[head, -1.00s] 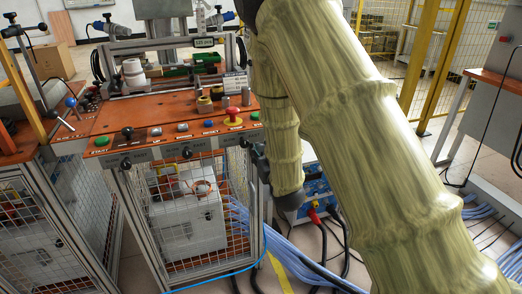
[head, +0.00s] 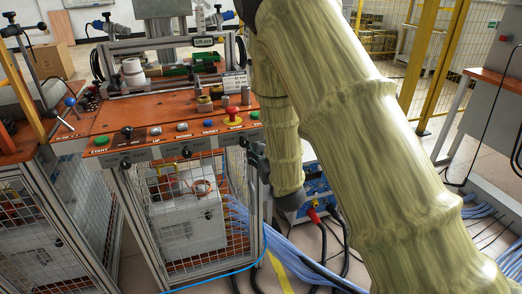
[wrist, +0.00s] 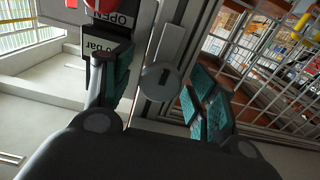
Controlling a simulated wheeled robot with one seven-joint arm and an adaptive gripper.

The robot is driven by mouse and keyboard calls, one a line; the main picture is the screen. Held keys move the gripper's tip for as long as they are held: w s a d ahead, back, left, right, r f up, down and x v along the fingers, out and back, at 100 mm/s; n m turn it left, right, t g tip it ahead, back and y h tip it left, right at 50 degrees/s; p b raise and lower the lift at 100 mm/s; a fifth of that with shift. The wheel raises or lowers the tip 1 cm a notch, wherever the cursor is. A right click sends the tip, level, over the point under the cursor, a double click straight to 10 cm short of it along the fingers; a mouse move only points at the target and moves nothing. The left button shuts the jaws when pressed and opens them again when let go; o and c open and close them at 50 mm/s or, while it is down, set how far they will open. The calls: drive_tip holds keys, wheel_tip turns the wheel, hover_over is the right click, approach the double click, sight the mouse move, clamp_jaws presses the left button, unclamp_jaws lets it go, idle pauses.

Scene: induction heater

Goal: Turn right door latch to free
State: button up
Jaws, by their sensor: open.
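The latch (wrist: 159,82) shows in the wrist view as a round grey piece with a flat grey bar (wrist: 170,45) above it, on a metal frame post. My gripper (wrist: 160,92) is open, with its teal-padded fingers on either side of the latch. In the picture, the fingers look apart from the latch; I cannot tell whether either touches it. In the head view, part of my gripper (head: 257,158) shows beside the cabinet's right front post, mostly hidden by my arm. The mesh door (head: 205,235) appears closed.
The orange worktop (head: 160,133) with buttons and a red emergency stop (head: 233,114) lies above the mesh cabinet. A blue box (head: 318,188) with cables stands on the floor at right. A sign reading OPEN (wrist: 115,18) is near the left finger.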

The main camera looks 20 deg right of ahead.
drive_tip(key=s, duration=1.1)
drive_tip(key=shift+s+d, duration=0.2)
drive_tip(key=shift+s, duration=0.2)
drive_tip(key=s+f+g+h, duration=0.1)
drive_tip(key=s+f+g, duration=0.5)
drive_tip(key=f, duration=0.7)
drive_tip(key=s+f+g, duration=0.3)
drive_tip(key=s+f, duration=0.4)
drive_tip(key=f, duration=0.7)
drive_tip(key=s+f+m+g, duration=0.1)
drive_tip(key=s+f+g, duration=0.5)
drive_tip(key=s, duration=0.6)
drive_tip(key=s+f+g, duration=0.3)
drive_tip(key=s+f, duration=0.5)
drive_tip(key=s, duration=0.5)
wheel_tip(320, 180, up, 21)
drive_tip(key=p, duration=2)
drive_tip(key=shift+w+a, duration=0.2)
drive_tip(key=shift+w, duration=0.1)
